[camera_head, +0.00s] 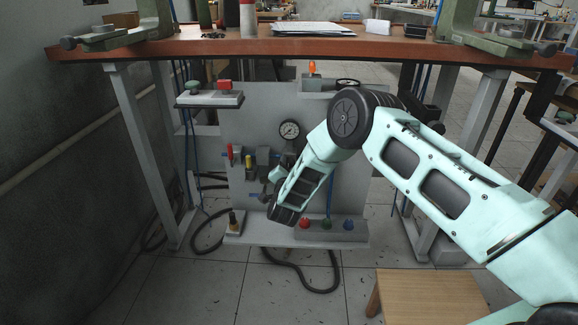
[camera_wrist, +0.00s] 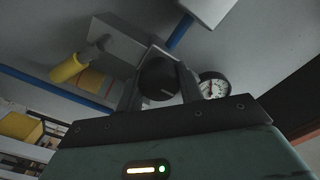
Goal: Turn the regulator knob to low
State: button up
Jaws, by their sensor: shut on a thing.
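The regulator knob (camera_wrist: 158,76) is round and black, and it sits between the two fingers of my gripper (camera_wrist: 160,88) in the wrist view. The fingers are shut on its sides. A small pale mark shows on its lower face, but I cannot read a setting from it. A white round pressure gauge (camera_wrist: 212,87) is just right of the knob. In the head view the gauge (camera_head: 289,130) is on the grey panel (camera_head: 255,105), above my wrist. My arm hides the knob and fingertips there.
A yellow handle (camera_wrist: 68,68) on a grey block is left of my gripper in the wrist view. A red handle (camera_head: 230,153) stands left on the panel. Red (camera_head: 304,223), green (camera_head: 327,223) and blue (camera_head: 348,224) knobs are on the shelf below. The wooden tabletop (camera_head: 200,47) is above.

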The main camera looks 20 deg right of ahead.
jog(key=shift+s+f, duration=0.1)
jog(key=o, duration=1)
jog(key=p+v, duration=0.3)
jog(key=v, duration=1.4)
jog(key=shift+s+p, duration=0.15)
jog(key=shift+p, duration=0.25)
